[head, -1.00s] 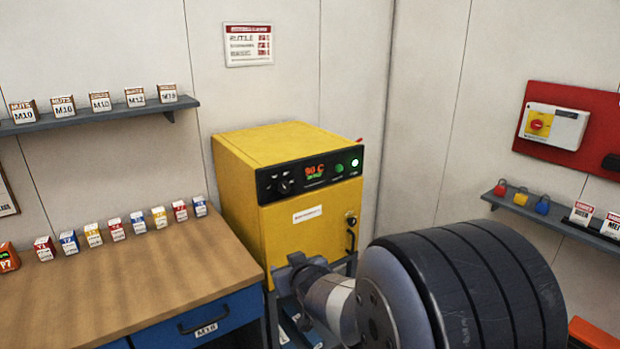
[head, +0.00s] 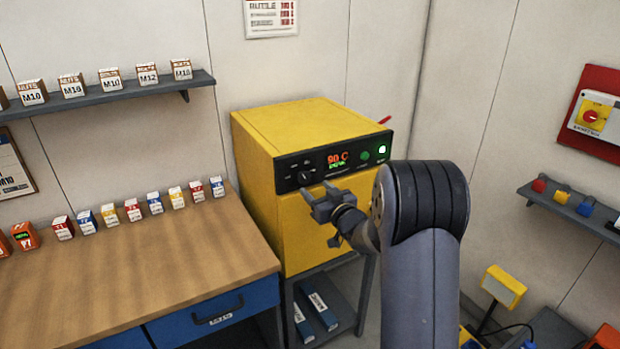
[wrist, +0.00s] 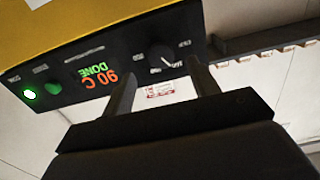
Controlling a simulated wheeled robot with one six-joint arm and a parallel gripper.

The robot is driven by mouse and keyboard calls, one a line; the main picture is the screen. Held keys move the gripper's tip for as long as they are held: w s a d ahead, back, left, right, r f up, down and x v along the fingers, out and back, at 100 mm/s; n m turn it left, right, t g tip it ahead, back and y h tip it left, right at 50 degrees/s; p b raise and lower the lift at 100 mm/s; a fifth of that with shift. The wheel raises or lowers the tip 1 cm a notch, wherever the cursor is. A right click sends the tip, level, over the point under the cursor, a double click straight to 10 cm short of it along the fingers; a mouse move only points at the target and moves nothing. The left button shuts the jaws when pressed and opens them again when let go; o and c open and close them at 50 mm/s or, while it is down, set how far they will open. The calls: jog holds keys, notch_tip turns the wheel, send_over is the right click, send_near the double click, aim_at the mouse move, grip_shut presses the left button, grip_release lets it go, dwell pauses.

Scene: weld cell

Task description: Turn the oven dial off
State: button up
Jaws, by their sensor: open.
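The yellow oven (head: 262,124) stands in the corner on a dark stand. Its black panel (head: 350,168) has a dark dial (head: 304,177) at the left and a display (head: 337,158) reading 90 C. In the wrist view, which is upside down, the dial (wrist: 163,55) shows a white pointer line, and the display (wrist: 98,76) reads 90 C DONE. My gripper (head: 318,197) is open and empty, just in front of and below the dial. In the wrist view my gripper's fingers (wrist: 163,85) stand either side of the dial's line, apparently short of it. Dial label text is too blurred to read.
A wooden workbench (head: 150,275) with several small boxes stands left of the oven. A shelf (head: 110,98) of boxes hangs above it. A red board with a switch (head: 592,116) and a small shelf (head: 570,205) are on the right wall. A yellow lamp (head: 503,286) stands low at the right.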

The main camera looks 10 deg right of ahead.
aim_at(306, 179)
jog(key=shift+p+x, duration=0.7)
jog(key=shift+x, duration=1.95)
jog(key=c, duration=1)
